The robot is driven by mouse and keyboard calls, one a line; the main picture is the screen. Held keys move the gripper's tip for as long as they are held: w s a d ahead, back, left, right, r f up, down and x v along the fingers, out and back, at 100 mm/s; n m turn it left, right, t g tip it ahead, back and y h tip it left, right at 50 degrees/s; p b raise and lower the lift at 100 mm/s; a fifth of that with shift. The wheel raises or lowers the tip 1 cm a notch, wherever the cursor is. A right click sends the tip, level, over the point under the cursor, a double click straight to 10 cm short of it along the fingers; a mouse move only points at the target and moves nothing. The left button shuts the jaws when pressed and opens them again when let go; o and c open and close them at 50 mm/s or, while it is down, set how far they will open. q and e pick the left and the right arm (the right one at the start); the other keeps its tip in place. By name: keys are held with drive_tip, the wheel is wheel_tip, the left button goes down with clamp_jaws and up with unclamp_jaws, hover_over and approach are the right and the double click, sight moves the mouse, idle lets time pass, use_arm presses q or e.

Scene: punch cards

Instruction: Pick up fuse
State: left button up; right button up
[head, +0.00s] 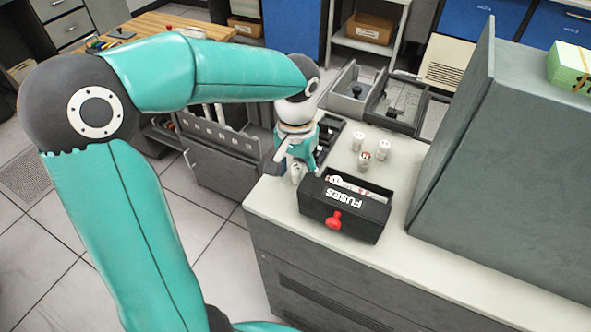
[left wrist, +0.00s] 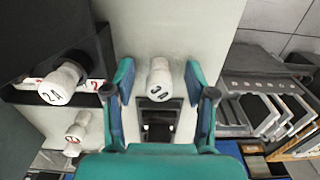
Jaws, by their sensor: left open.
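My left gripper (head: 292,165) is open and points down near the left end of the counter, beside the black fuse box. In the left wrist view a white fuse (left wrist: 159,78) with a dark number lies between the two open fingers (left wrist: 159,85), with a gap on each side. This fuse also shows near the fingertips in the head view (head: 296,173), partly hidden. The black box (head: 345,216) is labelled FUSES, has a red knob (head: 334,220) and holds items. A fuse marked 24 (left wrist: 56,88) is at that box in the left wrist view. My right gripper is not in view.
Dark trays (head: 395,105) lie farther back. A large grey cabinet (head: 470,150) blocks the right side.

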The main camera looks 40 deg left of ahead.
use_arm(q)
drive_tip(key=shift+f, duration=0.15)
clamp_jaws()
idle(0.4)
